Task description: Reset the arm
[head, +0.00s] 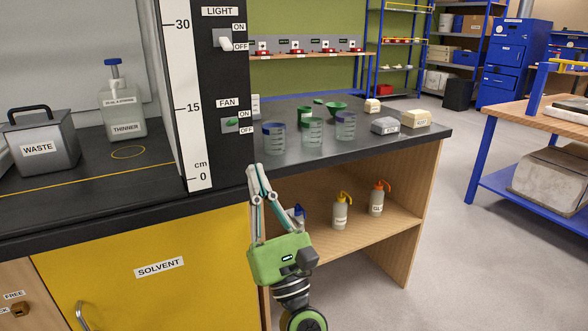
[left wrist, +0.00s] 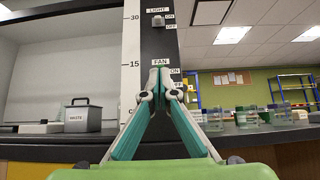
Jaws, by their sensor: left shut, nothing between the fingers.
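My left gripper (head: 256,167) points upward in front of the bench, near the foot of the black switch post with the cm scale. Its fingers are together with nothing between them. In the left wrist view the closed fingertips (left wrist: 159,68) stand in front of the post, below the FAN label. My right gripper shows in neither view.
The dark bench top (head: 105,178) holds a grey WASTE bin (head: 60,158), a THINNER bottle (head: 123,118) and several beakers, one of them this clear one (head: 312,135). Squeeze bottles (head: 340,212) stand on the shelf below. A wooden table (head: 530,120) stands at the right, with open floor between.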

